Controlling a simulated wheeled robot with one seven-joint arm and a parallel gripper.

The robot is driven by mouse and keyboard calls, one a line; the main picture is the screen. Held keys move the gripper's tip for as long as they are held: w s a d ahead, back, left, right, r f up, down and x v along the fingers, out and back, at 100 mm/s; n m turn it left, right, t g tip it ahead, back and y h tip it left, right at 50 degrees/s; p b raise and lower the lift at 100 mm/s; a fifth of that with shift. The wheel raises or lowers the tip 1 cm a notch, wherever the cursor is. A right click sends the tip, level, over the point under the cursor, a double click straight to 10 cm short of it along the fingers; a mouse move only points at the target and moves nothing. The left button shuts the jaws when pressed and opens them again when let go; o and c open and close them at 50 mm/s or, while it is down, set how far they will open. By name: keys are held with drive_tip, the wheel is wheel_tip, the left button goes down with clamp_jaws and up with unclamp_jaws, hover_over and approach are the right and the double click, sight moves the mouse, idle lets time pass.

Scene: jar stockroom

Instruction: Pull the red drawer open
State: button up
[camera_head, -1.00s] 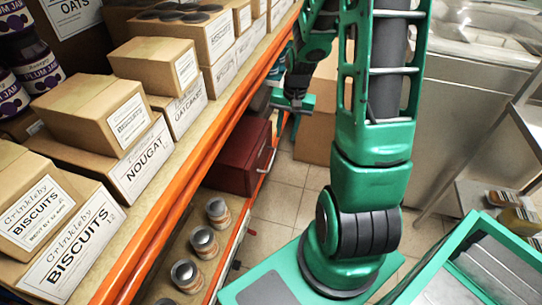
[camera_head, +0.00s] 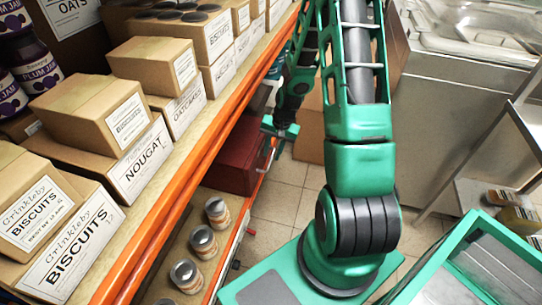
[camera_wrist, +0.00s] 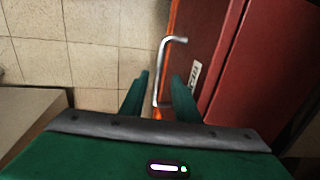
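The red drawer unit (camera_head: 236,160) sits on the lower shelf of the rack in the head view. In the wrist view its red front (camera_wrist: 196,38) fills the upper right, with a small white label and a pale metal bar handle (camera_wrist: 164,62). My gripper (camera_wrist: 161,84) is open. In the wrist view the handle's lower part appears between the two green fingers; whether it touches either finger I cannot tell. In the head view my gripper (camera_head: 279,130) is close to the drawer's front, and the arm hides part of that area.
An orange-edged shelf (camera_head: 178,175) with cartons runs along the left. Several jars (camera_head: 202,242) stand on the lower shelf nearer me. A cardboard box (camera_head: 310,138) stands on the floor behind the gripper. Tiled floor (camera_head: 277,204) is clear in front of the drawer.

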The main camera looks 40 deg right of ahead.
drive_tip(key=shift+w+a+f, duration=0.1)
drive_tip(key=shift+w+f, duration=0.05)
drive_tip(key=shift+f, duration=1.05)
